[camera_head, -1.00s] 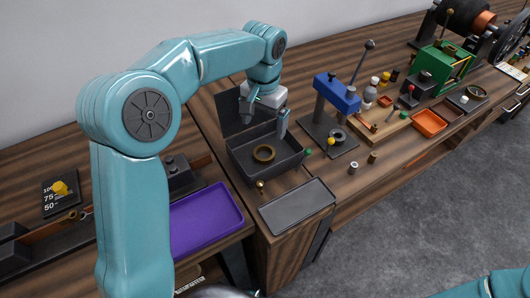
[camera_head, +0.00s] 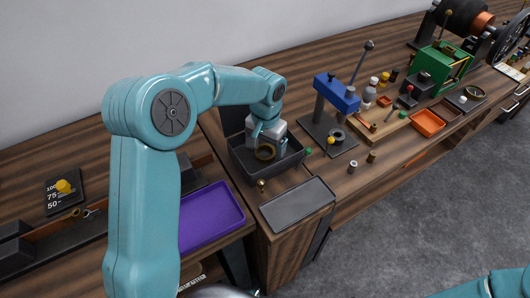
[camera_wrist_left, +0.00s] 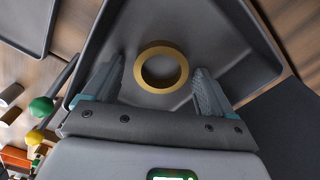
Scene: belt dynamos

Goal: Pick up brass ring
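The brass ring (camera_head: 265,153) lies in the open dark grey box (camera_head: 245,166). In the left wrist view the ring (camera_wrist_left: 161,67) is fully visible, flat on the box floor (camera_wrist_left: 200,35). My left gripper (camera_head: 269,143) is down in the box, right at the ring. Its two fingers are spread wide, one on each side of the ring, with gaps to both; the left wrist view shows nothing gripped between them (camera_wrist_left: 157,80). Whether the fingertips touch the floor cannot be told. My right gripper is out of view; only a bit of that arm shows at bottom right.
The box walls rise around the gripper, with its lid raised behind. A grey tray (camera_head: 297,207) lies in front, a purple tray (camera_head: 212,218) to the left. A blue press (camera_head: 336,92) and a small green-topped part (camera_head: 308,150) stand to the right.

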